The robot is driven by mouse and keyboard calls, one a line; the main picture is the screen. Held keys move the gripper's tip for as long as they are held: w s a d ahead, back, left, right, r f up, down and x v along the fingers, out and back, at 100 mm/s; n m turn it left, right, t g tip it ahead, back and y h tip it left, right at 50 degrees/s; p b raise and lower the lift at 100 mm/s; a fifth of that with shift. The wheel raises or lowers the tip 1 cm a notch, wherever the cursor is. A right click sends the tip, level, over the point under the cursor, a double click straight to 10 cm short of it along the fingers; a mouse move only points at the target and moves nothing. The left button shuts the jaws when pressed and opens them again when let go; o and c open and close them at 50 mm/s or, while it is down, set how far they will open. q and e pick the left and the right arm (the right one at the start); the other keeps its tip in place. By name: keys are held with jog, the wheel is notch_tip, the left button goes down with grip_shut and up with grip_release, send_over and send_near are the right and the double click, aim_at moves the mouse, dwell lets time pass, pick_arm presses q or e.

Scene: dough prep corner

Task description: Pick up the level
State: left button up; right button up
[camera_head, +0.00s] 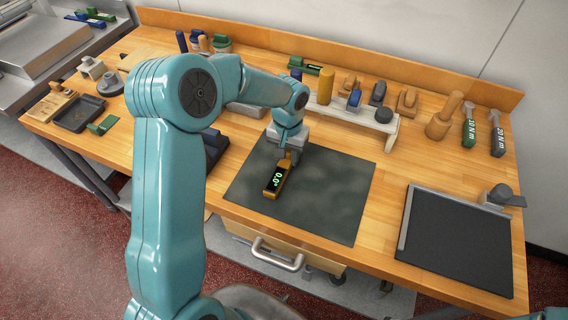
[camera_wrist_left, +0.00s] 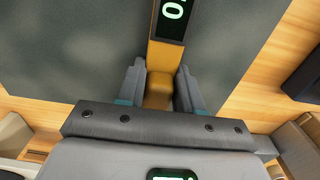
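The level (camera_head: 274,184) is a small yellow bar with a black display reading green digits. It is over the dark green mat (camera_head: 335,205), and I cannot tell whether it touches the mat. My left gripper (camera_head: 288,157) points down at the level's far end. In the left wrist view the gripper's fingers (camera_wrist_left: 160,85) stand on both sides of the level's yellow body (camera_wrist_left: 163,55), with no clear gap, so it looks shut on the level. The fingers hide part of that end. My right gripper is out of view.
A white rack (camera_head: 345,115) with several tools stands behind the mat. A dark board (camera_head: 455,240) lies to the right, and two torque tools (camera_head: 497,133) (camera_head: 469,126) are at the back right. A black tray (camera_head: 78,114) is at the left.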

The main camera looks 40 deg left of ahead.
pick_arm(q)
grip_shut()
jog(key=shift+r, duration=0.1)
jog(key=shift+w+r, duration=0.1)
jog(key=shift+r, duration=0.2)
notch_tip(320, 180, up, 19)
jog(key=shift+r, duration=0.15)
jog(key=shift+r, duration=0.1)
notch_tip(320, 180, up, 4)
jog(key=p, duration=0.4)
dwell(0.4)
